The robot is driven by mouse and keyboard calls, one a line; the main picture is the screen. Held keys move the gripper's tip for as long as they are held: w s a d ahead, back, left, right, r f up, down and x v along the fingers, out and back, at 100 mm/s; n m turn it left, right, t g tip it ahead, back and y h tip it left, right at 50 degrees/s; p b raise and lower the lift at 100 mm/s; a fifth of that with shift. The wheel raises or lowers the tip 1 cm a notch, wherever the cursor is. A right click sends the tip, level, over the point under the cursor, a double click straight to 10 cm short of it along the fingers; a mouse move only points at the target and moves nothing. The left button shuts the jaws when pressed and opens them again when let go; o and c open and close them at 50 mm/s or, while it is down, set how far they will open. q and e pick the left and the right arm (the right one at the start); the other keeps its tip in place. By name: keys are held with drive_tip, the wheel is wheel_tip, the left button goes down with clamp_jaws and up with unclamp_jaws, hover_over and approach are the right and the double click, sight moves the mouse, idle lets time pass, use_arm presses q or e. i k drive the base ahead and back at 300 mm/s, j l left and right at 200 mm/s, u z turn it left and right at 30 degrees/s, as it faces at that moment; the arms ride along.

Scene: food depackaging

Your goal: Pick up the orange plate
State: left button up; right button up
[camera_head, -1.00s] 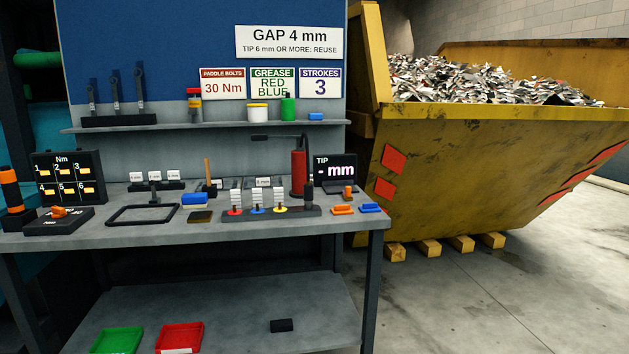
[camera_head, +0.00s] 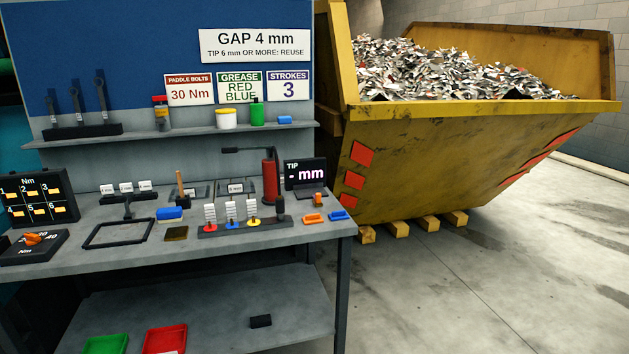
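A small flat orange plate (camera_head: 313,219) lies on the workbench top near its right front corner. A similar blue plate (camera_head: 338,215) lies just to its right. A small upright orange piece (camera_head: 319,199) stands behind it, in front of the TIP display. Neither of my grippers is in view, and nothing touches the orange plate.
The grey workbench (camera_head: 270,243) holds a rack of colored-based stacks (camera_head: 231,226), a red cylinder (camera_head: 271,178), the TIP display (camera_head: 305,173) and a black frame (camera_head: 119,232). A yellow skip (camera_head: 440,160) stands to the right. The floor at lower right is clear.

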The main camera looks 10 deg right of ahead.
sight(316, 218)
drive_tip(key=i+j+z, duration=0.35)
drive_tip(key=j+z, duration=0.15)
drive_tip(key=j, duration=0.15)
drive_tip(key=i+j+z, duration=0.2)
drive_tip(key=j, duration=0.2)
drive_tip(key=j+z, duration=0.5)
drive_tip(key=j, duration=0.25)
drive_tip(key=i+j, duration=0.1)
drive_tip(key=j, duration=1.1)
drive_tip(key=i+j, duration=0.15)
drive_tip(key=j, duration=0.45)
